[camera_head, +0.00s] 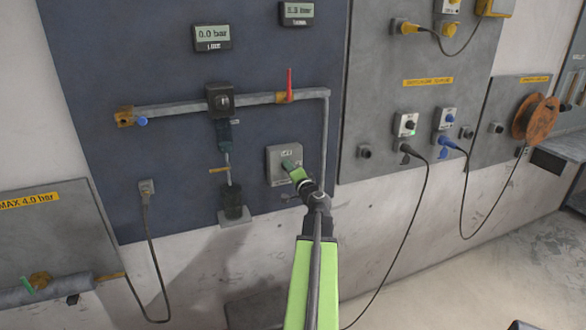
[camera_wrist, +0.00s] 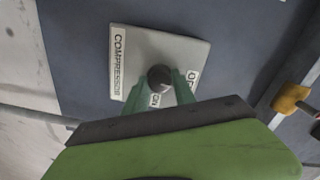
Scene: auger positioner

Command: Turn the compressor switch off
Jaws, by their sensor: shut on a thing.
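The compressor switch is a grey box (camera_head: 276,166) on the dark blue wall panel in the head view. In the wrist view its light plate (camera_wrist: 141,45) carries the word COMPRESSOR and smaller labels beside a round dark knob (camera_wrist: 159,76). My gripper (camera_head: 290,166) reaches the front of the box. Its green fingers are on either side of the knob and shut on it in the wrist view. The lower part of the knob and some of the label text are hidden by the gripper. I cannot tell the knob's setting for sure.
Above the switch runs a grey pipe (camera_head: 184,107) with a red-handled valve (camera_head: 289,86). A display (camera_head: 211,36) reads 0.0 bar. Cables hang from sockets on the right panel (camera_head: 392,130). Open floor (camera_head: 470,260) lies at the lower right.

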